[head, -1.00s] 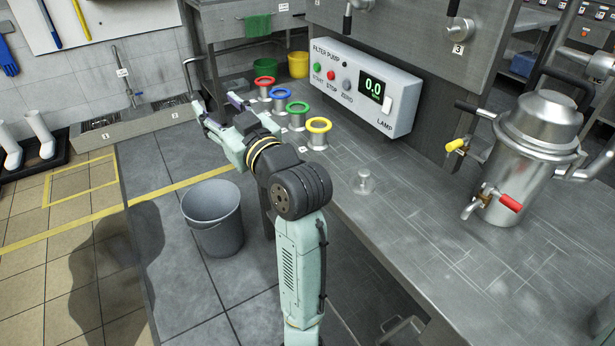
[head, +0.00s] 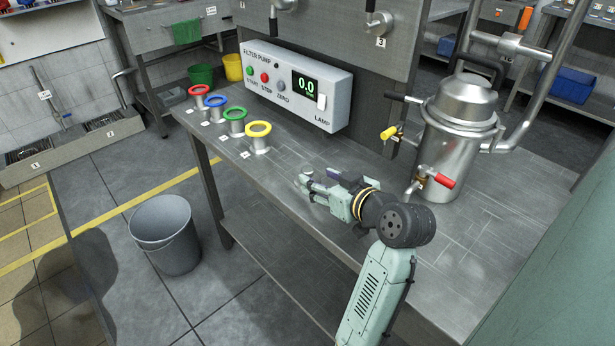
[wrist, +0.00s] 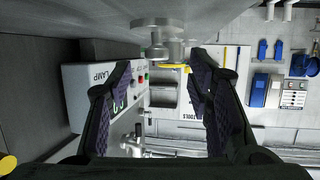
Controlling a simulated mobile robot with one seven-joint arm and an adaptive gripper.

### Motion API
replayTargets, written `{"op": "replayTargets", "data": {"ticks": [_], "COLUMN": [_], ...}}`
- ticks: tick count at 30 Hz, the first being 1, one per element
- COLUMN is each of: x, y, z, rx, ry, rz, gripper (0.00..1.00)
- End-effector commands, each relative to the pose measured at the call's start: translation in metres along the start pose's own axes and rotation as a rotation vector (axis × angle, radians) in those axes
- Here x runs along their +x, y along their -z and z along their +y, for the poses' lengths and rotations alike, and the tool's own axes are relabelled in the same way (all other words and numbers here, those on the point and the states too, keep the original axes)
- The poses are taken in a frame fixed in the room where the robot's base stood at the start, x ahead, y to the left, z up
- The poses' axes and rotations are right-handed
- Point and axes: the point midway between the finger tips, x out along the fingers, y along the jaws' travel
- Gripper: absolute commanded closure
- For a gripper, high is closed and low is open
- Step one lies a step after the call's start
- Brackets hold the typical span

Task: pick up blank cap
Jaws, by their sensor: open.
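The blank cap, a small grey metal disc with a knob (head: 304,178), stands on the steel bench just off my fingertips in the head view. In the wrist view the cap (wrist: 158,24) appears at the top centre, its flange toward the bench and its knob pointing down in the picture, so this view looks upside down. My gripper (head: 322,183) is low over the bench, pointing left, open and empty. In the wrist view its two dark fingers (wrist: 160,80) stand apart, with the cap ahead and toward the bench side. I cannot tell whether anything touches.
Red, blue, green and yellow (head: 258,129) ringed fittings stand along the bench's left part. The filter pump box (head: 296,88) is behind the cap. A jacketed metal vessel (head: 455,140) stands to the right. A grey bucket (head: 165,235) is on the floor.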

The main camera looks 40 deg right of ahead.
Motion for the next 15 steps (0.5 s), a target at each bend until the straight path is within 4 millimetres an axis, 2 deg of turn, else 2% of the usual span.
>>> {"op": "replayTargets", "data": {"ticks": [9, 15], "x": [0.041, 0.053], "y": [0.004, 0.002], "z": [0.003, 0.003], "rx": [0.001, 0.000], "ry": [0.003, 0.001], "rz": [-0.001, 0.000], "gripper": [0.53, 0.53]}}
